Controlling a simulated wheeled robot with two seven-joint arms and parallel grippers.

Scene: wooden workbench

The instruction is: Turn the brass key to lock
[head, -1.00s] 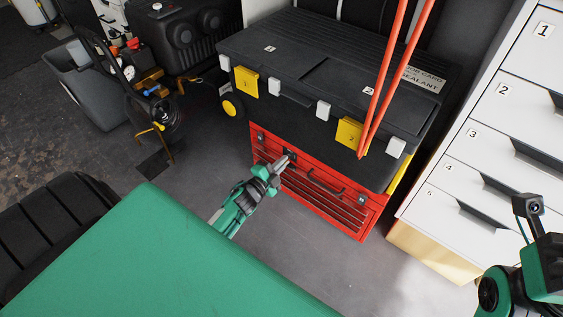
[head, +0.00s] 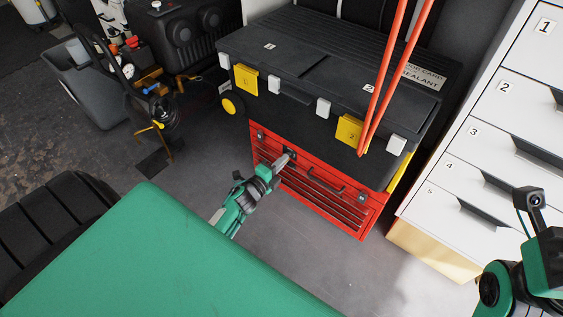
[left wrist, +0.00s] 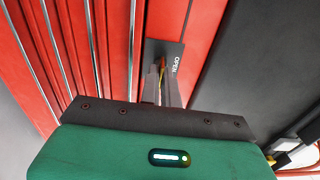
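The red tool chest (head: 325,195) stands under a black case, with a dark lock plate (head: 291,153) near its upper left corner. In the left wrist view the plate (left wrist: 177,49) bears the word OPEN. A small brass-orange piece of the key (left wrist: 161,64) shows between my fingertips in front of the plate; most of the key is hidden. My left gripper (head: 284,160) is at the lock, its two fingers close together and shut on the key. Only part of my right arm shows at the right edge of the head view; its fingers are out of the picture.
The black case (head: 330,75) with yellow latches rests on the chest. A chest handle (head: 326,181) lies right of the lock. White numbered drawers (head: 500,130) stand at the right. The floor before the chest is clear.

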